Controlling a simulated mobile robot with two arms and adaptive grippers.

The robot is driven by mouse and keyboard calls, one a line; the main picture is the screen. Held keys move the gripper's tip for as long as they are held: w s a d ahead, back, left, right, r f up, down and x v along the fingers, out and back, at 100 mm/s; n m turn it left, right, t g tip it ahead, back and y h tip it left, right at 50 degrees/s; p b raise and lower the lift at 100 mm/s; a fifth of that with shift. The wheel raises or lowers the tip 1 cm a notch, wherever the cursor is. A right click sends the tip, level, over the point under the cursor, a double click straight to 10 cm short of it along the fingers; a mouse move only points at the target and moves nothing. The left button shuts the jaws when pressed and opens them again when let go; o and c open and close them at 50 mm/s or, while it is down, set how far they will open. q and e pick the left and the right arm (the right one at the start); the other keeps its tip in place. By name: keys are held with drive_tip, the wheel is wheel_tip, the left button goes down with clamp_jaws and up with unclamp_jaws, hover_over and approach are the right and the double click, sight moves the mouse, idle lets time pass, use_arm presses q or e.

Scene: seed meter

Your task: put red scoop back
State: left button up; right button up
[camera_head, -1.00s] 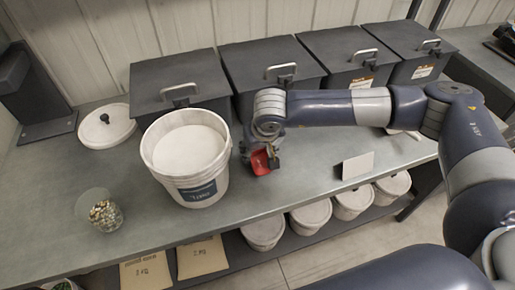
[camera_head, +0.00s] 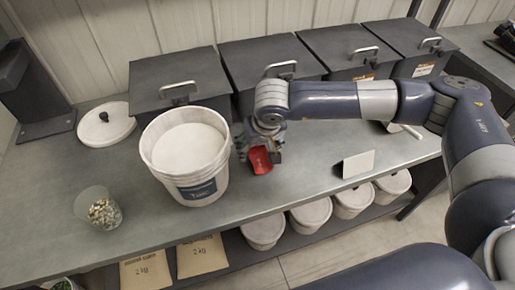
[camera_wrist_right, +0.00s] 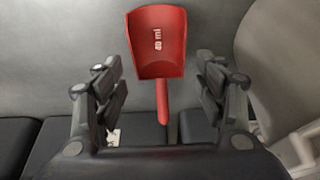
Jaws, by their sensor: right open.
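The red scoop (camera_head: 260,160) is just right of the white bucket (camera_head: 186,152), seemingly on the grey bench. In the right wrist view the scoop (camera_wrist_right: 157,45) has its bowl up and away from my gripper. Its handle points back between the two fingers, with a gap on each side. My right gripper (camera_head: 247,146) is open and beside the scoop in the head view; it also shows in the wrist view (camera_wrist_right: 161,92), fingers apart. The fingers partly hide the scoop's handle in the head view. My left gripper is not in view.
Several dark lidded bins (camera_head: 268,70) line the back. A white lid (camera_head: 105,124) and a clear cup of seeds (camera_head: 103,210) are at left. A blank card (camera_head: 357,164) stands at right.

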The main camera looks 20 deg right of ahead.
drive_tip(key=b+v, duration=0.2)
drive_tip(key=v, duration=0.8)
drive_tip(key=shift+s, duration=0.1)
